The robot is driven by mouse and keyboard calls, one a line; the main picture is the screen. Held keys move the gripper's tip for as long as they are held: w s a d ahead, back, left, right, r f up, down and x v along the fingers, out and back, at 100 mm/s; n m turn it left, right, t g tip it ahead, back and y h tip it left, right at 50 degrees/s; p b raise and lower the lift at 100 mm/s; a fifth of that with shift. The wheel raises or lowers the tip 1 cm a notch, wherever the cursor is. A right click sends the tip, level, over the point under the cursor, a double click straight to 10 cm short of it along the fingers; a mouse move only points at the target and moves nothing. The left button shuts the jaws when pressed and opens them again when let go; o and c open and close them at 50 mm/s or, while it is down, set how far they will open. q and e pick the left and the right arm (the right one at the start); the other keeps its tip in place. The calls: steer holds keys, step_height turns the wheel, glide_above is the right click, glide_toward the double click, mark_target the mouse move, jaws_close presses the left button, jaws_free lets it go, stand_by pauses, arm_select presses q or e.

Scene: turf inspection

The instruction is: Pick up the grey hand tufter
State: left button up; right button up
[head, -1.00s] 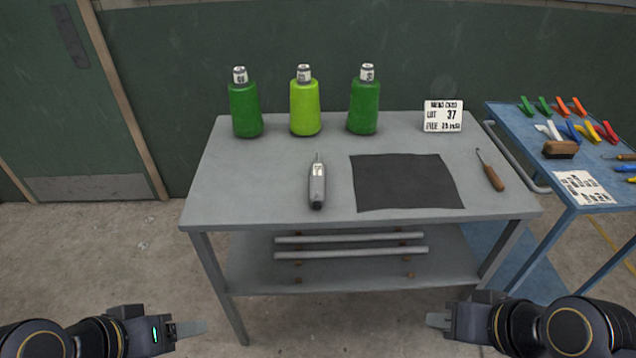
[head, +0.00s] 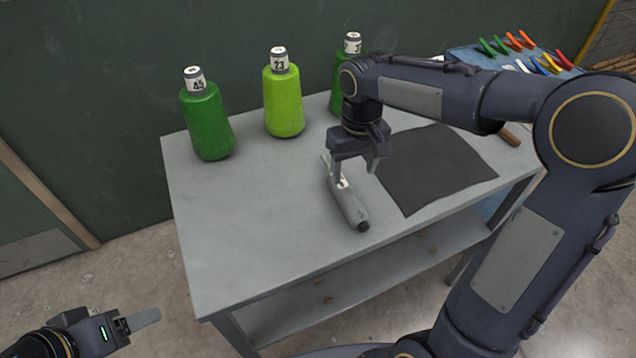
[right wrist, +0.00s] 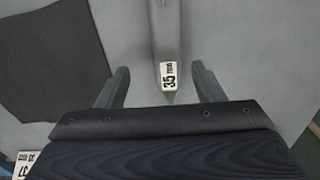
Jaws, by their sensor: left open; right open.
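The grey hand tufter (head: 350,208) lies on the grey table (head: 250,230), its dark end toward the front edge. My right gripper (head: 356,172) is open above its needle end, pointing down. In the right wrist view the tufter (right wrist: 172,30) runs between the two open fingers (right wrist: 160,68), with its white "35 mm" label toward the palm. I see no contact; the exact height of the fingers above it is hard to tell. My left gripper (head: 142,319) is open and empty, low at the left, off the table.
Green yarn cones (head: 284,102) stand along the back of the table. A dark cloth (head: 435,170) lies right of the tufter; it also shows in the right wrist view (right wrist: 50,55). A wooden-handled tool (head: 510,138) lies beyond it. The table's left front is clear.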

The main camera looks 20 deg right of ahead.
mark_target(346, 190)
steer(key=f, duration=0.4)
steer(key=a+f, duration=0.1)
steer(key=f, duration=0.2)
steer(key=shift+w, duration=0.25)
steer(key=shift+f, duration=0.5)
steer(key=c, duration=1.2)
steer(key=shift+r, duration=0.15)
steer(key=shift+c, duration=0.2)
